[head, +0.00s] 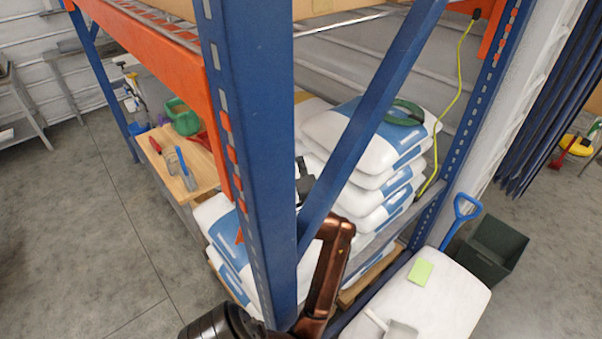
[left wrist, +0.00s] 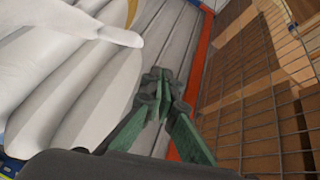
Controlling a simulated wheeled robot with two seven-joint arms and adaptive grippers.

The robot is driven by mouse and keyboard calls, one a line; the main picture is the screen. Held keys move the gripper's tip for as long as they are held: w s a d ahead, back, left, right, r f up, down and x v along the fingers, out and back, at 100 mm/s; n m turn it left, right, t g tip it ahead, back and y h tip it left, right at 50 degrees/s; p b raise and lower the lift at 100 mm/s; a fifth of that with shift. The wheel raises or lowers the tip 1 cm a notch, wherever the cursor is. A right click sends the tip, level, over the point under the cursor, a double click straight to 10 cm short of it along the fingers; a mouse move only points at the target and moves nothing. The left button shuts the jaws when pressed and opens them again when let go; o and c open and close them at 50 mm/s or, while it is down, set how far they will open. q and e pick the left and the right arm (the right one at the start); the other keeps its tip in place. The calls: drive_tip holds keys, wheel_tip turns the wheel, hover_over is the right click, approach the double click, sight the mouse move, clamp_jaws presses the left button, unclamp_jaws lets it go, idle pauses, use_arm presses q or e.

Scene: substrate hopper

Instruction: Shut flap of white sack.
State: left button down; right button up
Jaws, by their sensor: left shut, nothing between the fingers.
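White sacks with blue panels lie stacked inside the rack; the top white sack (head: 345,135) shows in the head view. I cannot make out a flap on it there. In the left wrist view, white sack-like surfaces (left wrist: 45,50) fill the left side, and a pale tongue-like piece (left wrist: 120,36) sticks out at the top; I cannot tell whether it is the flap. My left gripper (head: 305,182) is beside the stack, partly hidden by the blue diagonal brace. Its green fingers (left wrist: 161,82) are shut and empty, apart from the white surfaces. My right gripper is not in view.
A blue upright (head: 250,130) and diagonal brace (head: 375,110) stand in front of the stack. A dark green loop (head: 404,112) lies on the top sack. A white surface (head: 450,305) with a green note is at lower right. Wire mesh (left wrist: 265,110) fills the wrist view's right.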

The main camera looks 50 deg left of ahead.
use_arm(q)
wheel_tip(320, 180, up, 5)
drive_tip(key=w+d+f+n+g, duration=0.2)
drive_tip(key=d+f+n+g, duration=0.15)
drive_tip(key=d, duration=0.25)
drive_tip(key=w+d+f+n+g, duration=0.2)
drive_tip(key=w+d+f+g, duration=0.1)
drive_tip(key=d+g, duration=0.25)
drive_tip(key=s+x, duration=0.2)
drive_tip(key=x, duration=1)
drive_tip(key=shift+s+d, duration=0.2)
drive_tip(key=shift+s, duration=0.15)
drive_tip(key=shift+s+f, duration=0.1)
